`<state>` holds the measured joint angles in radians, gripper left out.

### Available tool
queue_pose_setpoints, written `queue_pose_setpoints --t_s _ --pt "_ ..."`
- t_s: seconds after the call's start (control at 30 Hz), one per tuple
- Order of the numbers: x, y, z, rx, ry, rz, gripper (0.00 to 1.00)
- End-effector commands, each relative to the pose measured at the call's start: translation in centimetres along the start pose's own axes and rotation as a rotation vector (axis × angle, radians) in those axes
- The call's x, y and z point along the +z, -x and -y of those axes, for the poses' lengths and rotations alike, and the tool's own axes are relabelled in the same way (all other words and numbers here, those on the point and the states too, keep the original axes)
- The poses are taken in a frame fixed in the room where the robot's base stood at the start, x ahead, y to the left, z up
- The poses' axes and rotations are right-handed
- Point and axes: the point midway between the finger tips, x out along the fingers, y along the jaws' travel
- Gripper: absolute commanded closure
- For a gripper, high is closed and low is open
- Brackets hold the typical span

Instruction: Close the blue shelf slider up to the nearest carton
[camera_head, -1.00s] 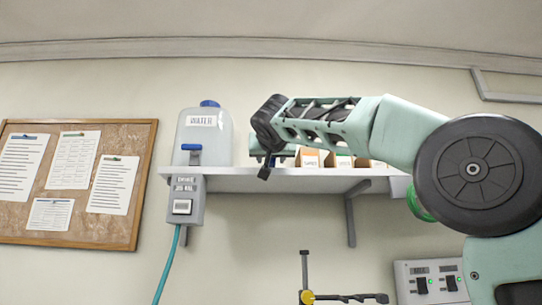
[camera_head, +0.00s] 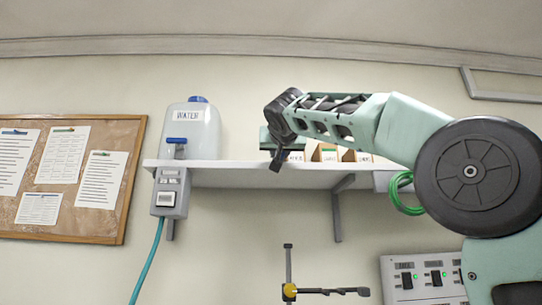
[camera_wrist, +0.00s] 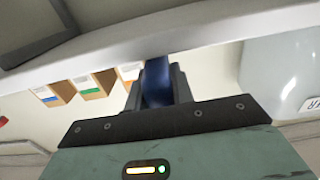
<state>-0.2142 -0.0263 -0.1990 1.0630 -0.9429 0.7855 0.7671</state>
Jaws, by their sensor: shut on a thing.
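My gripper (camera_wrist: 156,88) is shut on the blue slider (camera_wrist: 156,82), which shows as a dark blue upright piece between the fingers in the wrist view. In the head view my gripper (camera_head: 277,160) is in front of the shelf and hides the slider. The nearest carton (camera_wrist: 129,71) stands just left of the fingers in the wrist view, partly covered by one; I cannot tell whether the slider touches it. Further cartons (camera_wrist: 89,87) stand beyond it. In the head view the cartons (camera_head: 328,154) are right of my gripper.
The white shelf (camera_head: 230,176) runs along the wall. A water jug (camera_head: 190,133) stands at its left end, with a dispenser box (camera_head: 171,192) and hose below. A green cable coil (camera_head: 398,192) hangs at right. A stand with a clamp (camera_head: 289,290) is below the shelf.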

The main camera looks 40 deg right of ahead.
Motion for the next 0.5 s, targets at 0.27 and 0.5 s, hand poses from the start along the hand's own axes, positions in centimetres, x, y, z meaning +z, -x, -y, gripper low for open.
queue_pose_setpoints --t_s 0.27,0.5 --pt "-0.02 0.02 -0.56 0.0 0.0 -0.001 1.0" --pt "-0.02 0.03 -0.53 -0.001 0.0 -0.001 0.55"
